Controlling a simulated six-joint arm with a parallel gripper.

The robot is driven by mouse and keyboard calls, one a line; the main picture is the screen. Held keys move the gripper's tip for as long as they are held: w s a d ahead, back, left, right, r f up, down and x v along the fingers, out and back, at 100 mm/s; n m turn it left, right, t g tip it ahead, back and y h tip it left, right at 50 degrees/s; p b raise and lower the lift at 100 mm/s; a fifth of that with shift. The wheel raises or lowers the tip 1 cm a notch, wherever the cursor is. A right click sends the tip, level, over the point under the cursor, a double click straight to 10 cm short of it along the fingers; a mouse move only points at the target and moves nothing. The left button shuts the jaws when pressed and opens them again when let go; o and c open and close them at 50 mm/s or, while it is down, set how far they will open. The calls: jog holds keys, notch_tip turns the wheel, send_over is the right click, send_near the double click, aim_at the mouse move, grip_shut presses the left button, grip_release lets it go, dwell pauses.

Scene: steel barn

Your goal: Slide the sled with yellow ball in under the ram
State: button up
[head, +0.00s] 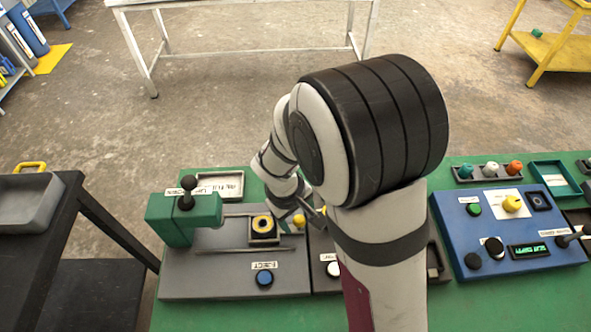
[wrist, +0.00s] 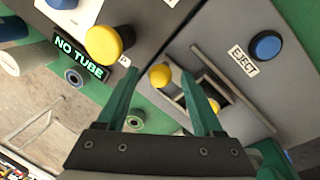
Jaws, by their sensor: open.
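The sled (head: 256,239) is a small dark block with a yellow ring on top, on the grey base plate (head: 205,275). Its yellow ball (head: 299,221) is at its right side. The ram housing (head: 168,218) is green with a black-knobbed lever, to the left of the sled with a gap between. My gripper (wrist: 160,73) is open and empty. In the wrist view the yellow ball (wrist: 160,76) appears between the fingertips, beyond them; I cannot tell the distance. The right finger partly covers the sled. In the head view my arm hides part of the gripper.
A blue eject button (head: 264,278) is on the plate in front of the sled. A white-lettered tray (head: 230,184) lies behind. A blue panel (head: 470,215) with knobs and a display stands at right. A black table (head: 75,205) with a grey bin is at left.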

jog(key=shift+f, duration=0.15)
grip_shut()
dwell(1.4)
